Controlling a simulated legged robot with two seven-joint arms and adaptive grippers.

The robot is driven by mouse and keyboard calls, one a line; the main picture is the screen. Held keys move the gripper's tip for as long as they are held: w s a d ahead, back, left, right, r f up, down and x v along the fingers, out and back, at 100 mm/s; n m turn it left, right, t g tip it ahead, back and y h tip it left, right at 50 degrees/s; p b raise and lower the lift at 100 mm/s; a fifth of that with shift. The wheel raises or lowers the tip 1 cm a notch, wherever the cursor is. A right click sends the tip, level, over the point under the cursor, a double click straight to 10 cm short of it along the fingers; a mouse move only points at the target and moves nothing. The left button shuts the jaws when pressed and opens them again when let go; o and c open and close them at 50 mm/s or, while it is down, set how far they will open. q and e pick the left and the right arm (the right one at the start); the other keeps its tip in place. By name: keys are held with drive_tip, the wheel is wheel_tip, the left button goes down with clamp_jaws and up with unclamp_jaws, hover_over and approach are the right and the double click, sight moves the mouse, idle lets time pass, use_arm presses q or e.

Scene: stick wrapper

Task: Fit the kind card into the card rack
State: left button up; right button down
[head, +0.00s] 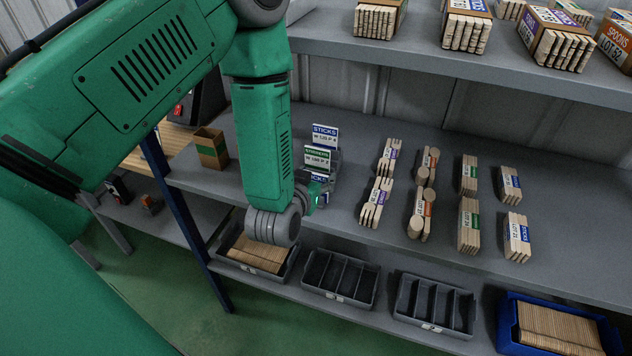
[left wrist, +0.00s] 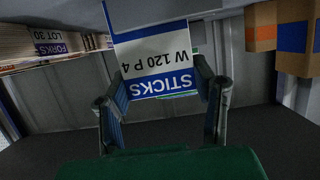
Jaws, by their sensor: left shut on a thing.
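The card (left wrist: 158,62) in the left wrist view is white with blue bands and reads STICKS, W 120 P 4, upside down. My left gripper (left wrist: 163,105) is shut on it, a finger showing at each side. In the head view, the left gripper (head: 314,190) is at the small grey card rack (head: 336,166) on the middle shelf. A STICKS card (head: 325,136) stands highest there, with a green-banded STIRRERS card (head: 317,157) below it. A lower STICKS card (head: 317,178) is partly hidden at the gripper. Whether the held card touches the rack is unclear.
An open brown box (head: 211,148) stands to the left. Grey divided bins (head: 339,278) and a blue bin (head: 507,322) are below. The upper shelf (head: 450,55) overhangs behind.

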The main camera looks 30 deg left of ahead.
use_arm(q)
wheel_tip(320, 180, up, 9)
drive_tip(key=shift+r, duration=0.15)
drive_tip(key=shift+r+b, duration=0.15)
drive_tip(key=shift+b, duration=0.15)
drive_tip(key=shift+s+a+f+b, duration=0.1)
drive_tip(key=shift+a+f+b, duration=0.15)
drive_tip(key=shift+f+b, duration=0.6)
drive_tip(key=shift+a+f+b, duration=0.3)
drive_tip(key=shift+f+b, duration=0.3)
drive_tip(key=shift+f, duration=0.5)
drive_tip(key=shift+s+a+f+b, duration=0.1)
drive_tip(key=shift+a+f+b, duration=0.15)
drive_tip(key=shift+f+b, duration=0.6)
drive_tip(key=shift+f, duration=0.1)
drive_tip(key=shift+f+b, duration=1.2)
drive_tip(key=shift+f, duration=0.7)
drive_tip(key=o, duration=1.3)
drive_tip(key=shift+r, duration=0.15)
